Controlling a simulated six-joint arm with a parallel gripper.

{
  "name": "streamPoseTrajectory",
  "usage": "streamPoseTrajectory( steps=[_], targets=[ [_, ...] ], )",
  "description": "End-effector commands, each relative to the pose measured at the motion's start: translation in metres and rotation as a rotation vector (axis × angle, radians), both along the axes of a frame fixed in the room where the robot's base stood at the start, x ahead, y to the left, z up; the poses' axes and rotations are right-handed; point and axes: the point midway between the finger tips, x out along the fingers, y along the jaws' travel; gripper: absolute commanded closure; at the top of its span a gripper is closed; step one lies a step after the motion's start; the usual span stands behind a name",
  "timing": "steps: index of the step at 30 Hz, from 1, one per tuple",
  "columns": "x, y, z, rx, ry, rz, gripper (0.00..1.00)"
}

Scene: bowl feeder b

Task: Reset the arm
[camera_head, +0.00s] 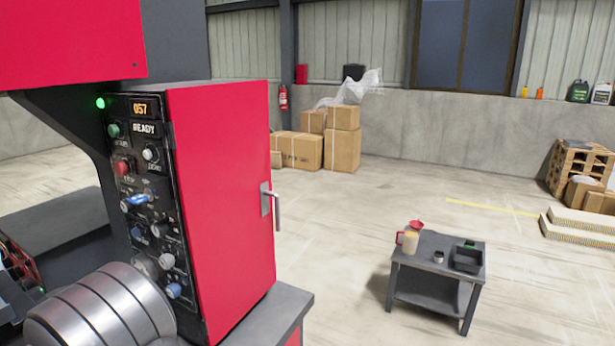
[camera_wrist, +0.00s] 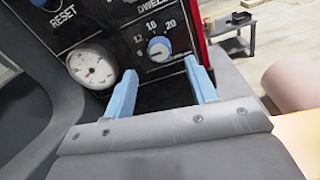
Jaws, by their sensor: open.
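My gripper (camera_wrist: 160,66) shows in the wrist view with its two blue fingers spread apart and nothing between them. The fingers point toward a dark control panel (camera_wrist: 120,20) with a blue dwell knob (camera_wrist: 158,48) seen between the fingertips. I cannot tell whether a fingertip touches the panel. In the head view the panel (camera_head: 131,178) is on the front of a red cabinet, with a display (camera_head: 141,109) reading 057 and READY. Its dwell knob (camera_head: 174,290) is low on the panel. My gripper is not visible in the head view.
A round silver metal part (camera_head: 105,308) stands close below the panel. The red cabinet door (camera_head: 225,200) has a projecting handle (camera_head: 273,205). A small grey table (camera_head: 425,250) with a jug and several items stands to the right. The floor between is clear.

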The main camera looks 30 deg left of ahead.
Motion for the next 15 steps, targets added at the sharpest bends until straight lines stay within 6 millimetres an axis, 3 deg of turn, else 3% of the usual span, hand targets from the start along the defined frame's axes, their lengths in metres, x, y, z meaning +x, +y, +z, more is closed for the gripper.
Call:
streamPoseTrajectory(
  steps=[8, 15],
  targets=[
    [0.057, 0.001, -0.001, 0.0, 0.0, -0.004, 0.48],
    [0.056, 0.002, -0.001, 0.188, -0.001, 0.001, 0.48]
  ],
)
